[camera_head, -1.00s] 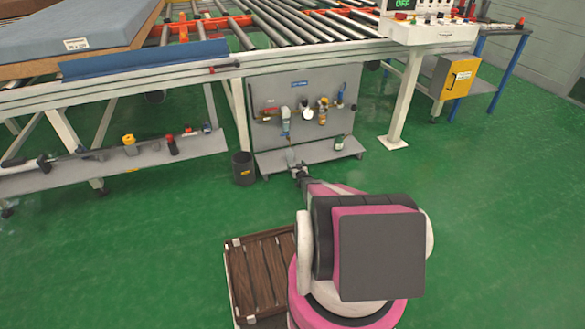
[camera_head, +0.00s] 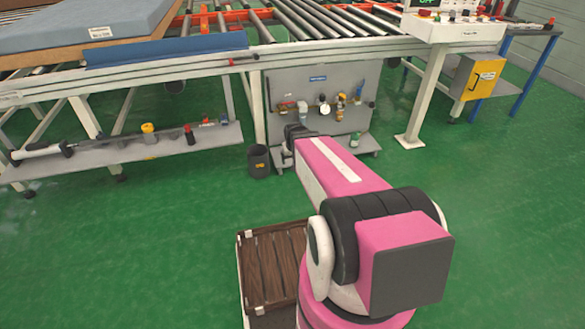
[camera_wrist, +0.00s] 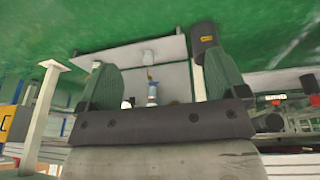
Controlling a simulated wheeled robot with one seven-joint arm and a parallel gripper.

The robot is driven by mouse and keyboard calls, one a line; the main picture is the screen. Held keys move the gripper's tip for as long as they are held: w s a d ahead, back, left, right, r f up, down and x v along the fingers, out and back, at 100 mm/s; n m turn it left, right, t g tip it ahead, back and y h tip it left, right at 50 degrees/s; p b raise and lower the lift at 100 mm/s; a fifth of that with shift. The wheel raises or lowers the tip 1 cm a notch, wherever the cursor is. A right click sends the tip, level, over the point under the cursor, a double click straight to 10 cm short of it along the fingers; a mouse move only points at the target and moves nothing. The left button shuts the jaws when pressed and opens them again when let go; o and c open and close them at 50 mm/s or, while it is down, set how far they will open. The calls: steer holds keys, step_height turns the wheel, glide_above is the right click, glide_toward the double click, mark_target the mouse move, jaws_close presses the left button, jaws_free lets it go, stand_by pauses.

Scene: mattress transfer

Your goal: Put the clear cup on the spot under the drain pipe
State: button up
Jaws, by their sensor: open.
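The panel (camera_head: 285,88) carries several valves and a gauge (camera_head: 324,108). A small greenish container (camera_head: 355,140) stands at the ledge's right. A dark bin (camera_head: 259,162) stands left of the panel. A table leg (camera_head: 424,100) is at right. Green floor (camera_head: 160,240) in front is clear.

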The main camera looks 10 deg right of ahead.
steer(key=s+a+r+g, duration=0.1)
steer(key=s+a+r, duration=0.1)
steer(key=s, duration=0.4)
steer(key=s+a+r+g, duration=0.2)
steer(key=s+r, duration=0.2)
steer(key=s, duration=0.2)
steer(key=shift+s+r+n+y, duration=0.3)
steer(key=shift+s+n+y, duration=0.05)
steer(key=shift+n+y, duration=0.05)
steer(key=shift+c, duration=0.3)
